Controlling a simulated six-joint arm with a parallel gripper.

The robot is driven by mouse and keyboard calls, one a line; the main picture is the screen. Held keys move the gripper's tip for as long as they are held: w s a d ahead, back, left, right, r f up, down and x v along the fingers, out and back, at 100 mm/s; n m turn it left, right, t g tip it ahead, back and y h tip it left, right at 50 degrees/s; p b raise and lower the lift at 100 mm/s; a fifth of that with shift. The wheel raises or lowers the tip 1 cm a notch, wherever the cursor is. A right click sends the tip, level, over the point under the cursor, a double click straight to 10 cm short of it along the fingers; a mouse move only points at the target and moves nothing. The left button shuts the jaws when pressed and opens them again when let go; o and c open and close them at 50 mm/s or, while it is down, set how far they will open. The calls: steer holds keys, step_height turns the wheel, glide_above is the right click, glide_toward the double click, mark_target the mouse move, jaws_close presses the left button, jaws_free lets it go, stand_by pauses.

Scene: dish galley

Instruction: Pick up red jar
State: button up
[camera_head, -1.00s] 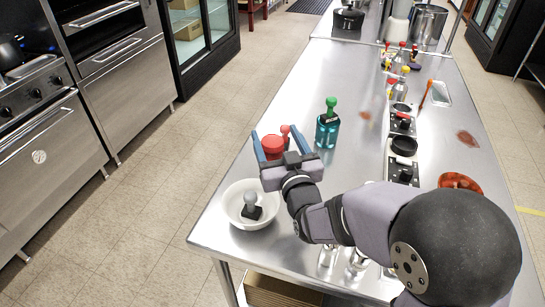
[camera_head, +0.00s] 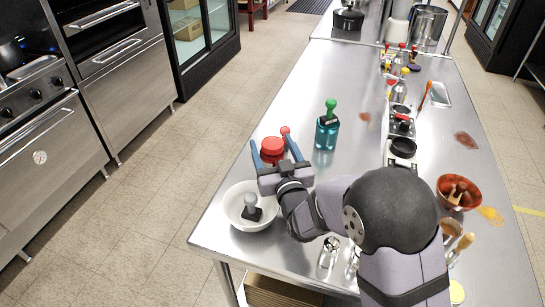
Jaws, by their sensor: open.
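A red jar (camera_head: 272,147) with a red lid stands near the left edge of the steel table, left of a teal bottle with a green top (camera_head: 327,132). My gripper (camera_head: 272,151) is open, with one blue finger on each side of the jar as seen from above. The jar's lower part is partly hidden by my gripper. I cannot tell whether the fingers touch it or how high they are beside it. A small red knob (camera_head: 285,130) shows just behind the right finger.
A white bowl (camera_head: 233,203) with a grey-knobbed black item stands by my wrist at the table's left edge. A red-brown bowl (camera_head: 444,184) stands at the right. Black scales or burners (camera_head: 402,148) and small bottles line the middle.

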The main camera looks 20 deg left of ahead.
mark_target(269, 137)
steer(key=shift+p+x, duration=0.35)
steer(key=shift+x, duration=1.55)
steer(key=shift+c, duration=0.6)
steer(key=shift+r, duration=0.1)
steer(key=c, duration=1.4)
steer(key=shift+o, duration=0.2)
step_height(269, 137, up, 10)
steer(key=b, duration=0.1)
